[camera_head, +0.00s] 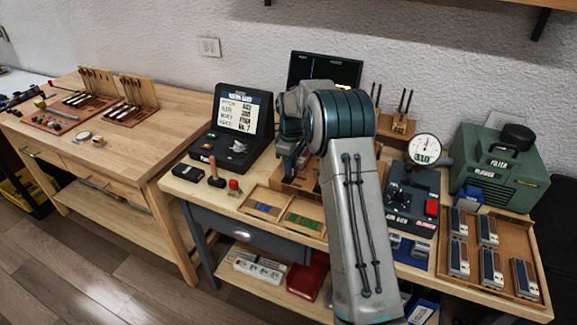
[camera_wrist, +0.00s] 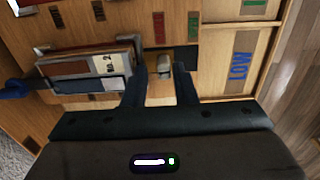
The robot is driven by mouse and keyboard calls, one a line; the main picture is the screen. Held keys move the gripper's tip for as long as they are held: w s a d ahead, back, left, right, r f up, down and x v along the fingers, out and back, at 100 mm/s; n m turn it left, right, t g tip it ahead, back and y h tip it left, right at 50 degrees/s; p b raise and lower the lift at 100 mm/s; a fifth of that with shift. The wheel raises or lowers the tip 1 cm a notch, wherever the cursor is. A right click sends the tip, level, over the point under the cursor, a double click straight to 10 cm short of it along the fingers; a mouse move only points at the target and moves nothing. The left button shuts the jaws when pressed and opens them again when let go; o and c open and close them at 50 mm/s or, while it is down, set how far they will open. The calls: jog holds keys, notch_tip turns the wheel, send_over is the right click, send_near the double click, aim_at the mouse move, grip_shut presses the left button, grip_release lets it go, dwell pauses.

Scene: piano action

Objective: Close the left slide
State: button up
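My gripper (camera_wrist: 160,72) is low over a wooden fixture (camera_wrist: 90,35) in the wrist view. Its two dark fingers are apart, one on each side of a small grey metal knob (camera_wrist: 164,64). I see a gap around the knob and cannot tell whether either finger touches it. Which part is the left slide is unclear; the knob may belong to it. A block marked "NO. 2" (camera_wrist: 85,68) lies left of the fingers. In the head view my arm hides most of the wooden fixture (camera_head: 288,187) and the gripper's fingertips.
A shallow wooden tray (camera_head: 243,211), with blue and green sections, is in front of the fixture; part of it shows in the wrist view (camera_wrist: 222,95). A black display unit (camera_head: 240,125) stands left. A dial gauge (camera_head: 424,149) and a green blower box (camera_head: 500,165) stand right.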

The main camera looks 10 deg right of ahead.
jog(key=shift+o, duration=0.3)
jog(key=shift+d, duration=0.15)
notch_tip(320, 180, up, 14)
jog(key=shift+b, duration=0.4)
jog(key=shift+f, duration=0.15)
